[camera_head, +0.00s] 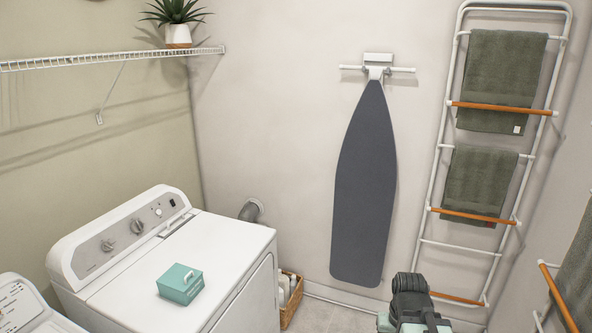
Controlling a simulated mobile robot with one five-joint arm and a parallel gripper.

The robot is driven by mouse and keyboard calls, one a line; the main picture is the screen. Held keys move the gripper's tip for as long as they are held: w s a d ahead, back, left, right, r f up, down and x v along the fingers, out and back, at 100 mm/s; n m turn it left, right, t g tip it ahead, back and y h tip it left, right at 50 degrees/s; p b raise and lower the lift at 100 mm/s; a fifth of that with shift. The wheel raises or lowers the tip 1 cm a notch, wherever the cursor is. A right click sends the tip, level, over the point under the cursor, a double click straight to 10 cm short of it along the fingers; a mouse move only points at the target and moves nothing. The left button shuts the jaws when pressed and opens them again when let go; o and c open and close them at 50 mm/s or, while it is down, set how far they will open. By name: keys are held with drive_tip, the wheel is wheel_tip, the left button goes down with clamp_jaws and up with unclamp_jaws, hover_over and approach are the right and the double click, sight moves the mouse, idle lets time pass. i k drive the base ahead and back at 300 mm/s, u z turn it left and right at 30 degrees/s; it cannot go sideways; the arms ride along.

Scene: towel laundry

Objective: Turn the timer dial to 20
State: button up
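The white dryer (240,238) stands at the left, with a slanted grey control panel at its back. The panel carries a large dial (108,244) on the left and another dial (138,226) to its right, with a small round button beyond. The dial markings are too small to read, so I cannot tell which is the timer or where each points. Part of my dark arm (410,297) shows at the bottom right, well apart from the dials. My gripper's fingers cannot be made out there.
A teal box (180,284) sits on the dryer top. A second white machine (22,305) is at the lower left. A wicker basket (291,303) with bottles stands beside the dryer. An ironing board (364,190) and a towel rack (443,150) are behind. Some floor shows before the wall.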

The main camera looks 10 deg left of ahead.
sight(136, 227)
drive_tip(key=i, duration=2.95)
drive_tip(key=u, duration=3.9)
